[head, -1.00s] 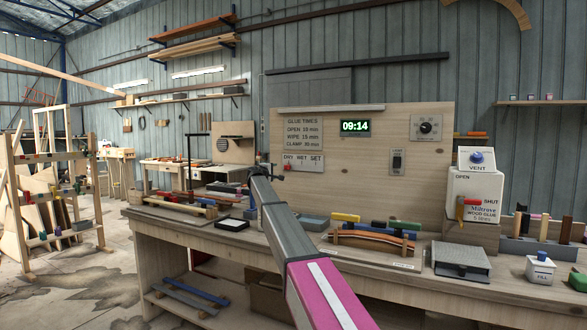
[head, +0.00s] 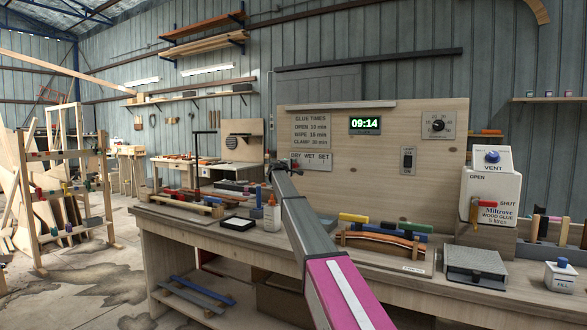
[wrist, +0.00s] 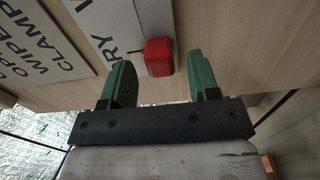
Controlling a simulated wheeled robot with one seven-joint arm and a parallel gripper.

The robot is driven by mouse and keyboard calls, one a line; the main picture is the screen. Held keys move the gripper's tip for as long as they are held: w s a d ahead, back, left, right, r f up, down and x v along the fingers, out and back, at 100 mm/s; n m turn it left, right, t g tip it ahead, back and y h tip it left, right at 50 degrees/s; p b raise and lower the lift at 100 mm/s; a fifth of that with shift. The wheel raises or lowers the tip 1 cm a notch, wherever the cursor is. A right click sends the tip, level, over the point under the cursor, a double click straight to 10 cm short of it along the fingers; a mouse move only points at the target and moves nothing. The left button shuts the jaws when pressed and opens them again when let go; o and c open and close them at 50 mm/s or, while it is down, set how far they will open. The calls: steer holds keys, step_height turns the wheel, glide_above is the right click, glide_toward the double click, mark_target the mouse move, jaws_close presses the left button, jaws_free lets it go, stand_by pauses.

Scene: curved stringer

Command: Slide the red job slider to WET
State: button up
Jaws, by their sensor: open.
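The red job slider (wrist: 159,57) is a small red block on the white label plate (wrist: 112,22), near the partly visible letters RY and W. In the head view the plate (head: 322,160) reads DRY, WET, SET, and the slider is largely hidden near its DRY end. My gripper (wrist: 160,74) has two green fingers spread apart. The slider shows between the fingertips in the wrist view; no contact is visible. In the head view my gripper (head: 271,164) is small at the plate's left edge.
The glue times sign (head: 311,129) is just above the plate on the wooden backboard (head: 380,180). A white glue bottle (head: 272,214) stands on the bench beside my arm. The glue dispenser (head: 490,195) stands further right.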

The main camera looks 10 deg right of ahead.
mark_target(310, 166)
steer(key=shift+x, duration=0.95)
jaws_close()
steer(key=s+d, duration=0.1)
steer(key=d, duration=0.1)
steer(key=s+d, duration=0.4)
steer(key=shift+d, duration=0.4)
jaws_free()
